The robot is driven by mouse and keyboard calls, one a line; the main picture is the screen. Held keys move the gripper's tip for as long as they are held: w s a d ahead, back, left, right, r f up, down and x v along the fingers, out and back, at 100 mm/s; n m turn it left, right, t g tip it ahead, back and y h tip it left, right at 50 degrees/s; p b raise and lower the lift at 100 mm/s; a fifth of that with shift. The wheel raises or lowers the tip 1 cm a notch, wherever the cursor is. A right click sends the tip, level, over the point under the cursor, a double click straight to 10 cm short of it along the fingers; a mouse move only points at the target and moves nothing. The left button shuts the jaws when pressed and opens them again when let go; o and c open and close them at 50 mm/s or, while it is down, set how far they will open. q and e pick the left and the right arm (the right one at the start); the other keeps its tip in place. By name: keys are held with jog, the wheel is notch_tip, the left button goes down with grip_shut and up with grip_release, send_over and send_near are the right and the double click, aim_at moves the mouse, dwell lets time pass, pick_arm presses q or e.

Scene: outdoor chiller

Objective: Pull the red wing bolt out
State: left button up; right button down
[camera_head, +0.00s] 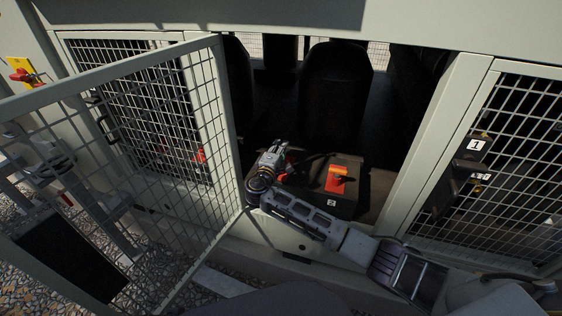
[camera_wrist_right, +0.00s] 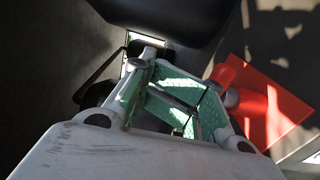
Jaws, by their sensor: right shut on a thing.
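My right gripper (camera_head: 272,160) reaches into the open bay from the lower right, at the left end of a dark box labelled 2 (camera_head: 318,192). My left gripper cannot be made out.
The open mesh door (camera_head: 222,110) is close on the left. A frame post (camera_head: 432,140) and a closed mesh panel (camera_head: 520,150) bound the right. Dark tanks (camera_head: 335,90) stand behind.

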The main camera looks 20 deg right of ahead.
jog(key=shift+r+p, duration=0.45)
jog(key=shift+r, duration=0.2)
jog(key=c, duration=1)
grip_release()
jog(key=shift+c, duration=0.2)
jog(key=o, duration=0.5)
jog(key=p+v, duration=0.2)
jog(key=v, duration=0.5)
